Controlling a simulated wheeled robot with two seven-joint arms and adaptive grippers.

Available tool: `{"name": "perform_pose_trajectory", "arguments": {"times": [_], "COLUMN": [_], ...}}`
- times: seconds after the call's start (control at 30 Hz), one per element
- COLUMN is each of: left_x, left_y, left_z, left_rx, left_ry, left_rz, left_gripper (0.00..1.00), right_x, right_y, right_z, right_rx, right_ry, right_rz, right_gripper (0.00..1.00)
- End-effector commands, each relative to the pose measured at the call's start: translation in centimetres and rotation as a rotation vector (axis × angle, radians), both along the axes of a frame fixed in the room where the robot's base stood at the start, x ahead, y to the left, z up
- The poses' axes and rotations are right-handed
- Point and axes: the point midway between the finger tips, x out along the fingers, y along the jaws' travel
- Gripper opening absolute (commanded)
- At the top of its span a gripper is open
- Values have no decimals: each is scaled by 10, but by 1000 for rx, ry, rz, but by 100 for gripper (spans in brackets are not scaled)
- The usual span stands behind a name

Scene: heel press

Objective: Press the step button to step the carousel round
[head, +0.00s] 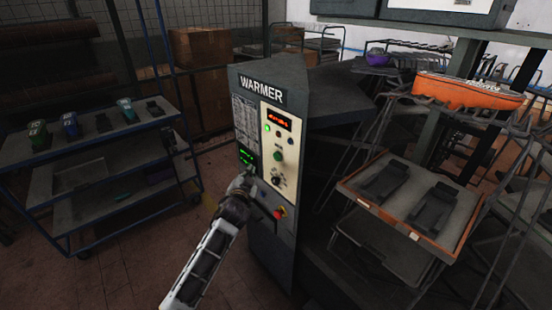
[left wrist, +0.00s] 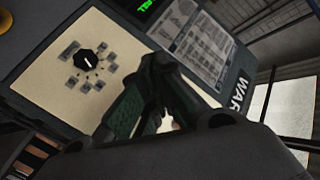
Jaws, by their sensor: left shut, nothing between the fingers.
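The dark warmer cabinet (head: 268,200) stands in the middle, with a cream control panel (head: 280,140) on its front. The panel has a red lit display, a green button (head: 278,156), a black knob (head: 276,180) and a red button (head: 280,213). A green lit display (head: 247,156) is left of the knob. I cannot read which button is the step button. My left gripper (head: 247,172) is shut and empty, close in front of the panel just below the green display; contact cannot be told. The left wrist view shows its fingers (left wrist: 155,112) beside the knob (left wrist: 87,58). My right gripper is out of view.
At right, racks carry an orange shoe-like piece (head: 466,92) and an orange-edged tray (head: 365,203) with two dark pads. At left stands a blue-framed shelf cart (head: 90,146) with small parts. Cardboard boxes (head: 200,50) are behind. The floor between cart and cabinet is clear.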

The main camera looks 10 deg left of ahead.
Motion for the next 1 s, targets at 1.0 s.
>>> {"name": "perform_pose_trajectory", "arguments": {"times": [1.0], "left_x": [45], "left_y": [-35], "left_z": [-2], "left_rx": [-1], "left_ry": [0], "left_rz": [-1], "left_gripper": [0], "right_x": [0], "right_y": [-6], "right_z": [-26], "right_rx": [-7], "right_ry": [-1], "right_rz": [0], "right_gripper": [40]}}
